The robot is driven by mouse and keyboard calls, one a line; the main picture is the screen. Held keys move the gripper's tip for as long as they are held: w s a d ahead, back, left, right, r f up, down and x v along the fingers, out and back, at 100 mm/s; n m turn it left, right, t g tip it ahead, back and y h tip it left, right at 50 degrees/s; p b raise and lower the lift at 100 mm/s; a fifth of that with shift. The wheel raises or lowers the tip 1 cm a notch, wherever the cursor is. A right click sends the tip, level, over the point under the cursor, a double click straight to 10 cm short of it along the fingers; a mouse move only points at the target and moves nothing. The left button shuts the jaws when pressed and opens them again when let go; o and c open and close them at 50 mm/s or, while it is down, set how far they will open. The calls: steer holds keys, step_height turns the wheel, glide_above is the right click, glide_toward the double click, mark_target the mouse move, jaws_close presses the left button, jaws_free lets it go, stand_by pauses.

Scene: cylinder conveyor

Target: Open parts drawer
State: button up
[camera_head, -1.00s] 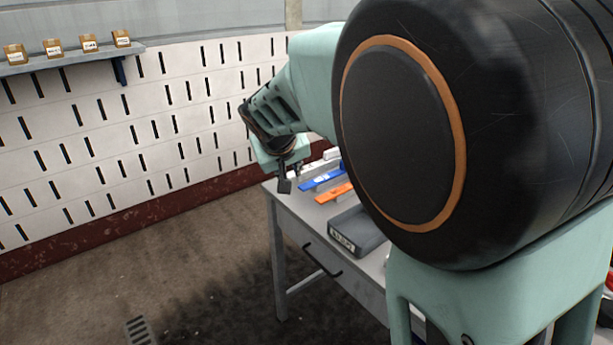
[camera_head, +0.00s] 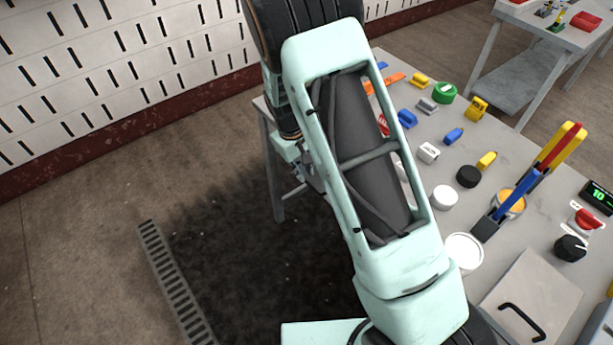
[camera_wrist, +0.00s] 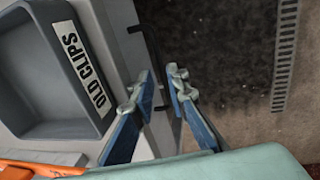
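The parts drawer's front (camera_wrist: 115,25) seems to be the pale strip along the table edge in the wrist view. A dark handle (camera_wrist: 135,29) shows there as short black ends; its bar is hard to make out against the dark floor. My gripper (camera_wrist: 161,75) is open, with a narrow gap between its fingertips, beside the table edge. I cannot tell whether the handle is between the fingers. No pull-out of the drawer is visible. In the head view my gripper (camera_head: 308,172) is partly hidden by my arm, low by the table's left side, and the drawer front is hidden.
A grey tray labelled OLD CLIPS (camera_wrist: 98,45) sits on the table close to the fingers. An orange piece (camera_wrist: 28,168) is at the lower left. The tabletop (camera_head: 440,185) holds several coloured parts, knobs and a hatch with a black handle (camera_head: 522,322). Floor at left is open.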

mark_target(307, 183)
steer(key=shift+w+d+f, duration=0.15)
steer(key=shift+d+f, duration=0.05)
steer(key=shift+f, duration=0.85)
steer(key=shift+w+d+f, duration=0.1)
steer(key=shift+d+f, duration=0.05)
steer(key=shift+f, duration=0.9)
jaws_close()
steer(key=shift+s, duration=0.1)
